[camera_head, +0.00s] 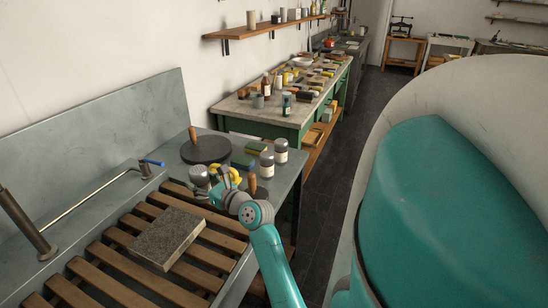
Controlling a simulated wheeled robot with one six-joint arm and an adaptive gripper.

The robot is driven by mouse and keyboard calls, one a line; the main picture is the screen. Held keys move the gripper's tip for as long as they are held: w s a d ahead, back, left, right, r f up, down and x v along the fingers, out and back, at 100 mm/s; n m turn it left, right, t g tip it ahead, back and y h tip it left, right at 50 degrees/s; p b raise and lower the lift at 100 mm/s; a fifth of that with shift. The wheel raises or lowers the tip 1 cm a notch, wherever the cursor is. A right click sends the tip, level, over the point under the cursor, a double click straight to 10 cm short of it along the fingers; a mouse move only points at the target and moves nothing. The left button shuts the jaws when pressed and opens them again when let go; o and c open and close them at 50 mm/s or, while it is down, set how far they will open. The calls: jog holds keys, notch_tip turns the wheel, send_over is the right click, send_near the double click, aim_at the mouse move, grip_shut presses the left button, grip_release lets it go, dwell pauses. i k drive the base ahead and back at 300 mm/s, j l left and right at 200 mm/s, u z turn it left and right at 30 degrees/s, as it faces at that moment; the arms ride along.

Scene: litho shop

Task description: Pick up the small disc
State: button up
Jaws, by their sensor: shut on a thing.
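A small dark disc (261,193) with an upright wooden handle shows just behind my wrist, at the front right of the grey bench top. My arm hides part of it. My gripper (229,188) is over the near edge of the bench, beside the handle. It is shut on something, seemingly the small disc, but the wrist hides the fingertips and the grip. A larger dark disc (206,150) with its own wooden handle lies farther back on the bench, apart from my gripper.
Two lidded jars (267,165), a yellow item (234,172) and a green block (243,161) crowd the bench near my gripper. A grey stone slab (166,238) lies on the wooden slats (98,284). A tap (150,163) juts in at left. Dark floor (334,190) is clear at right.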

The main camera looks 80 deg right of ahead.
aim_at(256, 193)
jog(key=l+z, duration=0.25)
jog(key=l, duration=0.45)
jog(key=l+z, duration=0.3)
jog(key=l, duration=0.35)
jog(key=i, duration=0.1)
